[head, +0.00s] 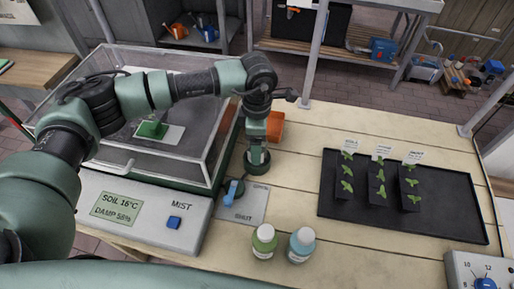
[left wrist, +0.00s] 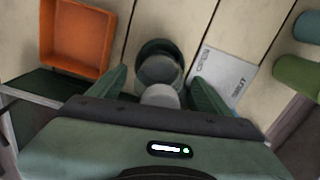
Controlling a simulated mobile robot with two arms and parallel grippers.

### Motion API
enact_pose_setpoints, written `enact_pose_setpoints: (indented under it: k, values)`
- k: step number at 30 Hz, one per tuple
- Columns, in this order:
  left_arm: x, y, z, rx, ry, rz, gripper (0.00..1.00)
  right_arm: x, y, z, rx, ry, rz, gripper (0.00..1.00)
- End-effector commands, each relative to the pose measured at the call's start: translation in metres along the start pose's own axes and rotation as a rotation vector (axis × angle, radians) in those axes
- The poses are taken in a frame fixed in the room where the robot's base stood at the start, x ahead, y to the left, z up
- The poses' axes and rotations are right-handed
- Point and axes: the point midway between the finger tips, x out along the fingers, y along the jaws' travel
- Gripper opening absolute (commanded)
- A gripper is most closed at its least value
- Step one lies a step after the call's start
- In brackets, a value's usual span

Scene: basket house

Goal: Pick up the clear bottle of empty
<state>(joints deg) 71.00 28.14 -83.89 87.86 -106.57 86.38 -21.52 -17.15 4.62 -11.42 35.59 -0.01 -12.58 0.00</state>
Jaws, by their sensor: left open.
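My left gripper (head: 257,152) points down over the bench, between the clear-walled box and the black tray. In the left wrist view its two fingers (left wrist: 158,92) are apart, one on each side of a round grey thing (left wrist: 158,70) with a dark green rim. This may be the clear bottle seen from above; I cannot tell for sure, nor whether the fingers touch it. In the head view the gripper largely hides that spot. A green bottle (head: 264,242) and a teal bottle (head: 301,246), both with pale caps, stand near the front edge. My right gripper is not in view.
An orange tray (left wrist: 75,38) lies beside the gripper. A grey OPEN/SHUT plate (head: 252,204) with a blue lever (head: 231,192) is close by. The clear-walled box (head: 185,165) stands left; the black seedling tray (head: 440,222) lies right.

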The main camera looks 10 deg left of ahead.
Motion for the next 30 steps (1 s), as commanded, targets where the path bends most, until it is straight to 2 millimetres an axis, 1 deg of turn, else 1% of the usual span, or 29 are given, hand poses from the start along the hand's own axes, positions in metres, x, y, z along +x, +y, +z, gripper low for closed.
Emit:
enact_pose_setpoints:
  k: [1, 2, 3, 5, 6, 8, 9, 16, 20, 23, 26, 30]
  values:
    - [0.0, 0.0, 0.0, 0.0, 0.0, 0.0, 0.79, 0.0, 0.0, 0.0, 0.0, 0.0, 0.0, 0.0]
    - [0.0, 0.0, 0.0, 0.0, 0.0, 0.0, 0.73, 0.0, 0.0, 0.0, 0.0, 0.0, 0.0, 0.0]
    - [0.0, 0.0, 0.0, 0.0, 0.0, 0.0, 0.62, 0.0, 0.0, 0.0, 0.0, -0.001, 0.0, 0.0]
    - [0.0, 0.0, 0.0, 0.0, 0.0, 0.0, 0.45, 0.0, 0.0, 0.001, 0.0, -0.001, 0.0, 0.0]
    - [0.0, 0.0, 0.0, 0.0, 0.0, 0.0, 0.34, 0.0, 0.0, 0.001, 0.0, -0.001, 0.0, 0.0]
    - [0.0, 0.0, 0.0, 0.0, 0.0, 0.0, 0.18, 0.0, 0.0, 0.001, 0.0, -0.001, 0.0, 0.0]
    - [-0.001, 0.0, 0.0, -0.001, 0.0, 0.0, 0.13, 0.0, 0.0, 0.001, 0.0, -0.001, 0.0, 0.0]
    - [-0.001, 0.0, 0.0, -0.001, 0.0, 0.001, 0.13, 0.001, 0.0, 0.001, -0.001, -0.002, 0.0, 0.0]
    - [-0.006, 0.001, 0.0, -0.001, 0.0, 0.001, 0.13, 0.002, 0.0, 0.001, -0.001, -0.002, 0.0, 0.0]
    - [-0.016, 0.002, 0.0, -0.002, -0.002, 0.003, 0.13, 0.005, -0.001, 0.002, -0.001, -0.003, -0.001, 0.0]
    - [-0.031, 0.001, 0.0, 0.0, -0.002, 0.005, 0.13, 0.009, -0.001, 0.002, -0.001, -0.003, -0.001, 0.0]
    - [-0.065, 0.002, 0.0, 0.001, -0.003, 0.006, 0.13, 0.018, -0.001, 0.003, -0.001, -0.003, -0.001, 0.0]
